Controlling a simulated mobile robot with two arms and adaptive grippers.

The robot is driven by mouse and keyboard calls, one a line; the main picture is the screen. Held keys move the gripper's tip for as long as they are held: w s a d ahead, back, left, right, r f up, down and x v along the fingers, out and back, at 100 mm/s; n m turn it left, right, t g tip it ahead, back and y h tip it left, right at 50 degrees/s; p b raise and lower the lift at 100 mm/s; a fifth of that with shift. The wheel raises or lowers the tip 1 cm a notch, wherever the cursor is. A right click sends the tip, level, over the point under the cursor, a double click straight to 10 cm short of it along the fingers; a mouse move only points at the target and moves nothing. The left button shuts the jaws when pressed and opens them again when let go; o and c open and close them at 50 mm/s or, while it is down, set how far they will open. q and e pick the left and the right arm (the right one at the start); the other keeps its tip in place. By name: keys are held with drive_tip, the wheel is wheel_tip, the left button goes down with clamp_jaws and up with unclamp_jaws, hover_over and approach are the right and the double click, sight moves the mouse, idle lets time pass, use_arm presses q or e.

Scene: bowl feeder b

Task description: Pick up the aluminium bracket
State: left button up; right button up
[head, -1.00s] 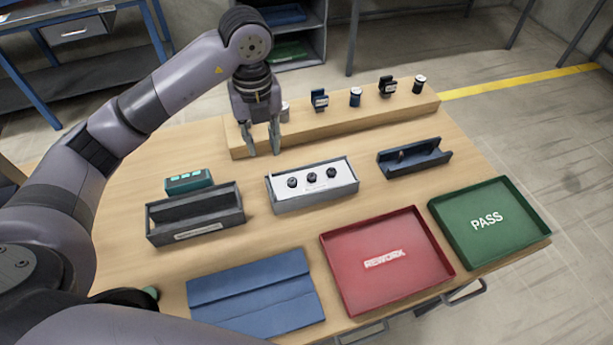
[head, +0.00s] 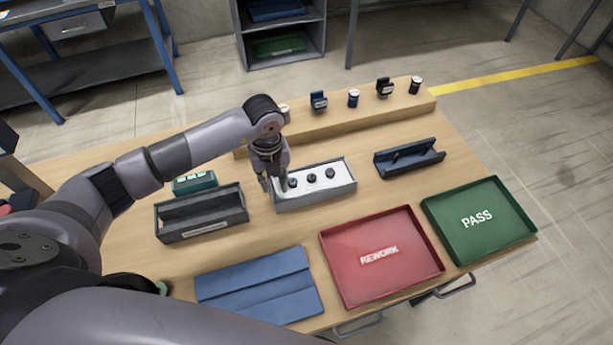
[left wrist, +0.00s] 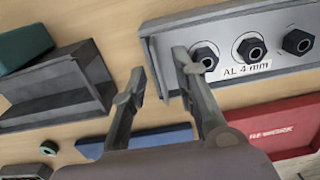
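The aluminium bracket, a light grey channel-shaped piece (head: 318,198) with three black nuts on its pale face, lies mid-table. In the left wrist view its label reads "AL 4 mm" (left wrist: 240,90). My left gripper (head: 272,186) points down at the bracket's left end. One finger overlaps the bracket's left end and the left nut in that view; the other shows over bare table. I cannot tell if the finger touches. My right gripper is not in view.
A dark grey channel (head: 200,222) and a teal box (head: 194,183) are to the left. A dark blue channel (head: 410,166) is to the right. A blue mat (head: 258,290), red REWORK tray (head: 335,275) and green PASS tray (head: 500,250) are in front. A wooden ledge (head: 350,117) is behind.

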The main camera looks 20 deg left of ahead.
use_arm(q)
drive_tip(key=shift+f, duration=0.1)
drive_tip(key=shift+c, duration=0.3)
clamp_jaws()
